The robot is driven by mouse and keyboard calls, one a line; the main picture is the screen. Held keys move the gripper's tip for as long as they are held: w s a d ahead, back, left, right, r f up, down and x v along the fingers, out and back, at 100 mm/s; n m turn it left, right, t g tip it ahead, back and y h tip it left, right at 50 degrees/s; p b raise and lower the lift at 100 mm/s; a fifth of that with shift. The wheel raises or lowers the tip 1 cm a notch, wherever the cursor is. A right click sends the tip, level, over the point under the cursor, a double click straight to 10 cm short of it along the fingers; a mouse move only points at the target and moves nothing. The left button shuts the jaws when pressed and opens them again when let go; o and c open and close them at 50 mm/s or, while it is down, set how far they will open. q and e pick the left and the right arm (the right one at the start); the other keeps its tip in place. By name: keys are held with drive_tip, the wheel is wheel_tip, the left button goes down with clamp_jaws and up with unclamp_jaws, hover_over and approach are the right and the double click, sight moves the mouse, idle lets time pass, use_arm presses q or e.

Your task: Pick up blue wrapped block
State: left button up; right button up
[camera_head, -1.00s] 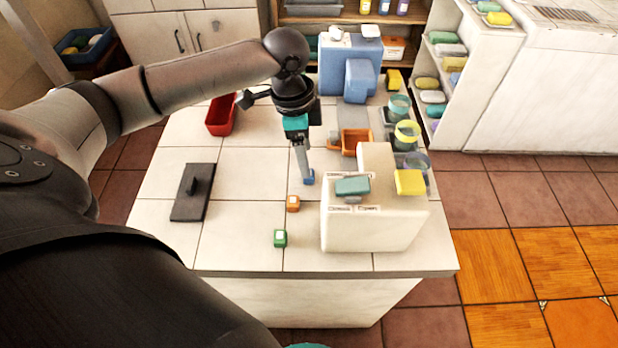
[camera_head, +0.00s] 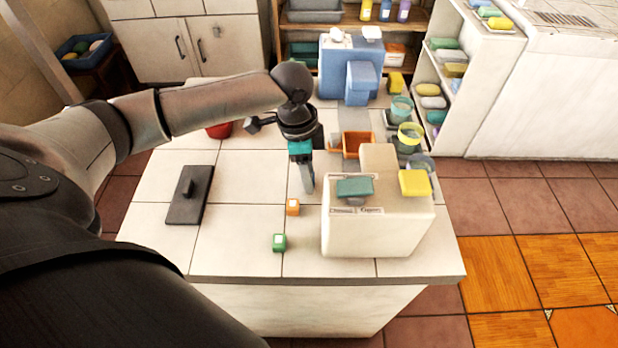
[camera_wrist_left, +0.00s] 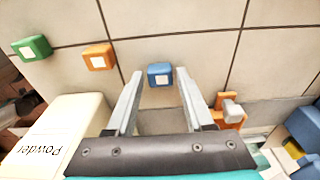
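The blue wrapped block (camera_wrist_left: 160,75), with a pale label on top, sits on the tiled counter in the left wrist view. My left gripper (camera_wrist_left: 160,82) is open, with a finger on each side of the block near the fingertips. A gap shows between the block and each finger. In the head view my left gripper (camera_head: 308,189) points down at the counter and hides the blue block. An orange block (camera_head: 292,207) and a green block (camera_head: 279,242) lie nearer the front. My right gripper is not in view.
A cream dispenser (camera_head: 370,235) stands close to the right of the gripper. An orange tray (camera_head: 357,144) and several cups are behind it. A black flat tool (camera_head: 190,195) lies left. The counter between the tool and the blocks is clear.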

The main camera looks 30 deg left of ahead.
use_arm(q)
clamp_jaws()
drive_tip(key=shift+r, duration=0.1)
idle(0.3)
